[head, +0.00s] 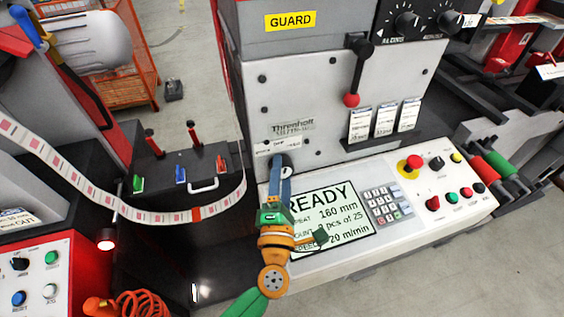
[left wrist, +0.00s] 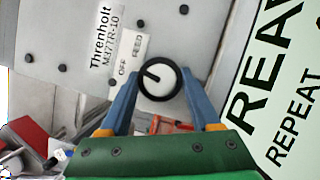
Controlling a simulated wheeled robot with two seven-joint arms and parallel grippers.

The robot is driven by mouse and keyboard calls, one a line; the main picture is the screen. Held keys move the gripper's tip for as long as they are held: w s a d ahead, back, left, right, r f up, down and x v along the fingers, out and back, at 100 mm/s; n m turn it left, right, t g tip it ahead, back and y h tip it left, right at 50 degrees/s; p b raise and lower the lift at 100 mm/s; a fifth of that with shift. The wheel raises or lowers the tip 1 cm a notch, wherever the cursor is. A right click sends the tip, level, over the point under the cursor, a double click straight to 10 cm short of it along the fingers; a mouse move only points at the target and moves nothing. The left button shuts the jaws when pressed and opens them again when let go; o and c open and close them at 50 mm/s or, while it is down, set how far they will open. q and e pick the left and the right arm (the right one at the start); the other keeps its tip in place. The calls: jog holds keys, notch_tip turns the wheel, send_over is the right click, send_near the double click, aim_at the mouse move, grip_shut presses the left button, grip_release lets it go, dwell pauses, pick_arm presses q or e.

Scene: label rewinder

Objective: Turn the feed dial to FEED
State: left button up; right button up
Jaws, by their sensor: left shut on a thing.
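The feed dial (left wrist: 159,81) is a round knob with a black rim and a pale face, on the grey machine front. Its dark pointer mark points up and left in the left wrist view, nearer the OFF word than FEED. The OFF/FEED label (left wrist: 130,57) is beside it. My left gripper (left wrist: 160,88) has its blue fingers on either side of the dial, shut on it. In the head view the left gripper (head: 282,168) reaches up to the dial and its fingers hide much of it. My right gripper is in neither view.
The READY screen (head: 330,215), keypad (head: 386,205) and red stop button (head: 412,163) are on the sloping console close to my left arm. A red-knobbed lever (head: 351,100) stands out above. The printed label web (head: 150,214) hangs in a loop at left.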

pick_arm(q)
jog(key=m+p, duration=0.2)
jog(key=m+g+p, duration=0.1)
jog(key=p, duration=0.2)
jog(key=shift+r+m+g+h+p, duration=0.3)
jog(key=shift+m, duration=0.1)
jog(key=shift+f+m+g+p, duration=0.3)
jog(key=shift+m+p, duration=0.5)
jog(key=shift+p, duration=0.3)
jog(key=o, duration=1.4)
jog(key=shift+r, duration=0.1)
jog(key=s, duration=0.6)
jog(key=shift+s+a+b, duration=0.25)
jog(key=shift+s+b, duration=0.1)
jog(key=shift+s, duration=0.05)
jog(key=shift+s+r, duration=0.15)
jog(key=shift+s, duration=0.2)
jog(key=shift+w, duration=0.1)
